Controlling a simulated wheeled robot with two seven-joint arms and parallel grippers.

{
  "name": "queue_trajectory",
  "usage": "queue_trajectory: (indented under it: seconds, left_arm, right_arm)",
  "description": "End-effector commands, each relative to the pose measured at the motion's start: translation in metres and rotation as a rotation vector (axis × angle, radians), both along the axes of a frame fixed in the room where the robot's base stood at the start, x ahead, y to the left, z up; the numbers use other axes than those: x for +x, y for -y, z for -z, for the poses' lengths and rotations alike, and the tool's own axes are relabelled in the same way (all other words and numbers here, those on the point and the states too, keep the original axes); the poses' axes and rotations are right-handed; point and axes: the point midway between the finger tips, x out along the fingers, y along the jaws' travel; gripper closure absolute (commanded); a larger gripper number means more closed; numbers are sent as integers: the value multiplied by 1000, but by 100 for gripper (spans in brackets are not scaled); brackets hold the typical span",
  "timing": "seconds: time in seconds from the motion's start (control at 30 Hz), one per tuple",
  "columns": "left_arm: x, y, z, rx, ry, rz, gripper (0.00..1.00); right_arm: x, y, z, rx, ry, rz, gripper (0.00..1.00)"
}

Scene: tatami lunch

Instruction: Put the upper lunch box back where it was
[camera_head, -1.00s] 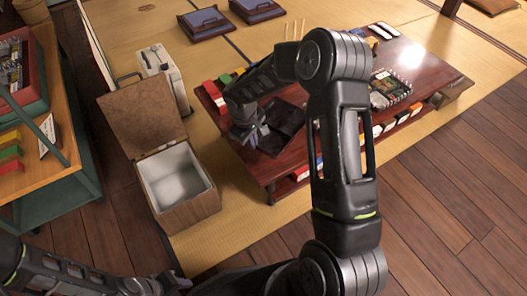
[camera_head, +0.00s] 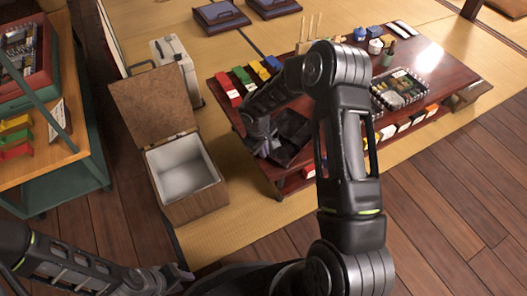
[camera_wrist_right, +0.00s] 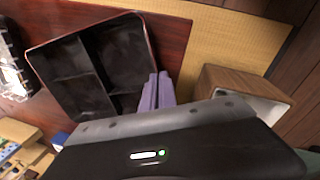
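A dark, empty lunch box (camera_head: 293,127) with compartments is at the left end of the low red-brown table (camera_head: 340,108). The right wrist view shows its black inside and dividers (camera_wrist_right: 125,52) from above. My right gripper (camera_head: 266,146) is at its near left side. In the right wrist view its purple fingers (camera_wrist_right: 158,92) are close together at the box's rim and look shut on it. I cannot tell whether the box rests on another box. A second lunch box, filled with food (camera_head: 399,90), sits further right on the table. My left gripper (camera_head: 178,274) is low at the front, away from the table; its opening is unclear.
An open wooden box with a white lining (camera_head: 183,170) stands on the floor left of the table. A green-framed cart (camera_head: 70,175) is further left. Coloured blocks (camera_head: 243,77) line the table's back left edge. Small pots (camera_head: 374,46) stand at the back.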

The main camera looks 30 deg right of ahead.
Motion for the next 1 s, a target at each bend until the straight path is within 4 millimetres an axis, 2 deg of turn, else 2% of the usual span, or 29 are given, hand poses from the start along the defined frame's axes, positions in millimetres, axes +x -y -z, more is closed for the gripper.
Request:
queue_trajectory:
  seconds: [0.3,0.6,0.87,1.0]
  left_arm:
    - [1,-1,4,1,1,-2,68]
    - [1,-1,2,1,1,-2,68]
    - [1,0,1,1,1,-2,68]
    - [0,0,-3,-1,0,1,68]
  right_arm:
    - [0,0,3,-1,1,0,100]
    - [0,0,2,0,1,0,76]
    - [0,0,1,0,1,0,76]
    - [1,-1,-7,0,2,0,76]
